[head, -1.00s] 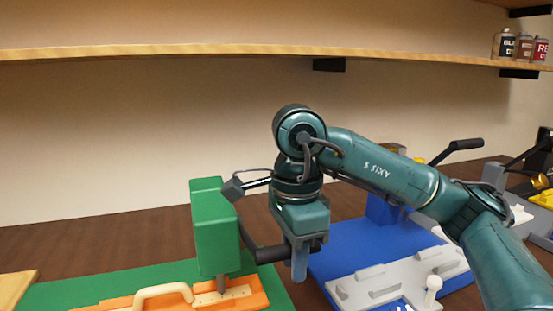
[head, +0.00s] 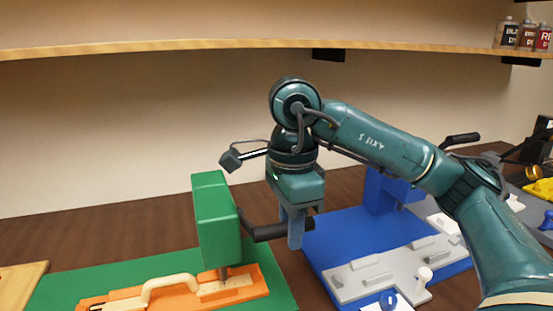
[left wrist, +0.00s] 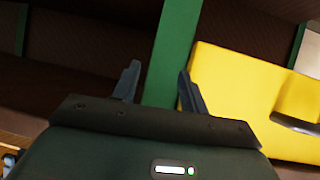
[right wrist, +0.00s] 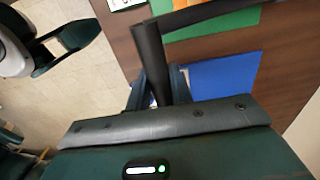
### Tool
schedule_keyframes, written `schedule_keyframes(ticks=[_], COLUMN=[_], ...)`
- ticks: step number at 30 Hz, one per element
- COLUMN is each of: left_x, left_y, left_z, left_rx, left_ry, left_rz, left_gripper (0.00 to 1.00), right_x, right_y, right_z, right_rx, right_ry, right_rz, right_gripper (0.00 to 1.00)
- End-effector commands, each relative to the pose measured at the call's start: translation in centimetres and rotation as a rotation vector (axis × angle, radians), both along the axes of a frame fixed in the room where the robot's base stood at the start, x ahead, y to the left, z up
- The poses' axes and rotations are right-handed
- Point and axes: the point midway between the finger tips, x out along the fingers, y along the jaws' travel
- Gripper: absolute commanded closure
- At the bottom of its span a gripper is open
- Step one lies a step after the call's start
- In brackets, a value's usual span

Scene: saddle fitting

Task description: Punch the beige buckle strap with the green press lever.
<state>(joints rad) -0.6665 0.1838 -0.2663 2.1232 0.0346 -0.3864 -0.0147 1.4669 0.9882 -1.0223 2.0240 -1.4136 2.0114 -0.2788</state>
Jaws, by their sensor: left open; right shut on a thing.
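The green press (head: 217,222) stands at the left, over an orange fixture (head: 258,285). The beige strap (head: 238,284) lies in the fixture below the press's dark punch pin (head: 224,272). I cannot tell whether the pin touches the strap. The press lever (head: 262,233) has a black grip reaching to the right. My right gripper (head: 297,228) is shut on this grip; in the right wrist view the dark bar (right wrist: 151,58) runs between its fingers. My left gripper (left wrist: 158,85) is open and empty, seen only in the left wrist view.
A beige arched handle (head: 172,282) stands on the orange fixture. A blue press (head: 385,192) with a grey fixture (head: 390,268) is to the right. A shelf (head: 150,48) with bottles runs along the wall. A yellow block (left wrist: 240,95) is near my left gripper.

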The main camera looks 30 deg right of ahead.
Motion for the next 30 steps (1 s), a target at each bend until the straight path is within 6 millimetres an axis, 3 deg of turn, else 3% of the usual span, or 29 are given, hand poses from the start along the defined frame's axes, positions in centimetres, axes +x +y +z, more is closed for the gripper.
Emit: schedule_keyframes(ticks=[1, 30], left_x=[-0.6, -0.4], left_y=[-0.3, -0.1], left_z=[0.2, 3.8], left_rx=[-0.009, -0.001], left_ry=[0.023, 0.017], left_rz=[-0.003, -0.002], left_gripper=[0.56, 0.56], right_x=[-0.1, 2.6], right_y=[0.2, -0.3], right_z=[0.7, 4.0], right_rx=[0.004, 0.008], right_ry=[0.002, -0.002], right_rz=[0.008, 0.005], right_gripper=[0.91, 0.91])
